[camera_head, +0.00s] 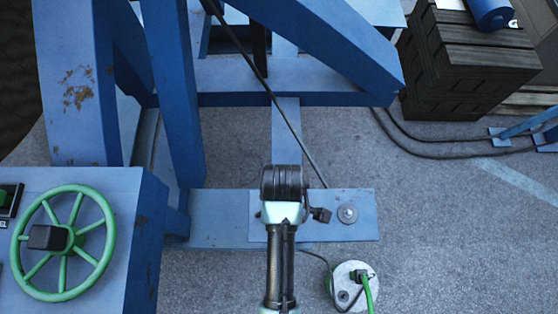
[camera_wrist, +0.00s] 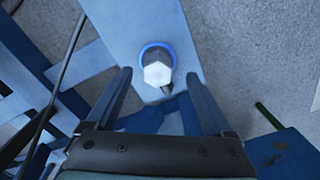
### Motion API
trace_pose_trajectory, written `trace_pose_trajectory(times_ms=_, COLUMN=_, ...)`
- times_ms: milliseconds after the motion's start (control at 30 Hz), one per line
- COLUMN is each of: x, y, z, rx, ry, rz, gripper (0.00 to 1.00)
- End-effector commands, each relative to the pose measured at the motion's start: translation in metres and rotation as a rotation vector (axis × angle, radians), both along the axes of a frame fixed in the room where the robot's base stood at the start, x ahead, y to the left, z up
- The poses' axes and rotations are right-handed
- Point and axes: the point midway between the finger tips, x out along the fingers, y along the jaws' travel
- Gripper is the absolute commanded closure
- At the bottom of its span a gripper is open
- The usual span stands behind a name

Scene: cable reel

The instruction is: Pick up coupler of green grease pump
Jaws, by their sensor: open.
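A round pale base with a green upright part, probably the green grease pump (camera_head: 341,300), stands on the floor at the lower middle of the head view. A dark hose runs from it up to the left. I cannot make out its coupler for certain. My gripper is open and empty in the wrist view (camera_wrist: 158,76), its two dark fingers apart. In that view a pale hexagonal head (camera_wrist: 157,74) with a blue ring shows between the fingertips, over a light blue plate.
A light blue floor plate (camera_head: 365,230) carries a round bolt (camera_head: 347,213). A blue frame (camera_head: 175,90) rises behind. A green handwheel (camera_head: 63,243) on a blue cabinet (camera_head: 135,240) is at left. Dark crates (camera_head: 465,65) stand at upper right. Open floor lies at right.

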Motion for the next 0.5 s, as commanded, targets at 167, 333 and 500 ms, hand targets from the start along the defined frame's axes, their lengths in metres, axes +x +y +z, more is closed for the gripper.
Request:
trace_pose_trajectory(times_ms=167, x=0.004, y=0.004, z=-0.019, rx=0.000, ry=0.002, rz=-0.001, gripper=0.14)
trace_pose_trajectory(times_ms=333, x=0.005, y=0.005, z=-0.040, rx=0.000, ry=0.001, rz=-0.001, gripper=0.14)
trace_pose_trajectory(times_ms=500, x=0.006, y=0.005, z=-0.048, rx=-0.001, ry=-0.001, rz=-0.001, gripper=0.14)
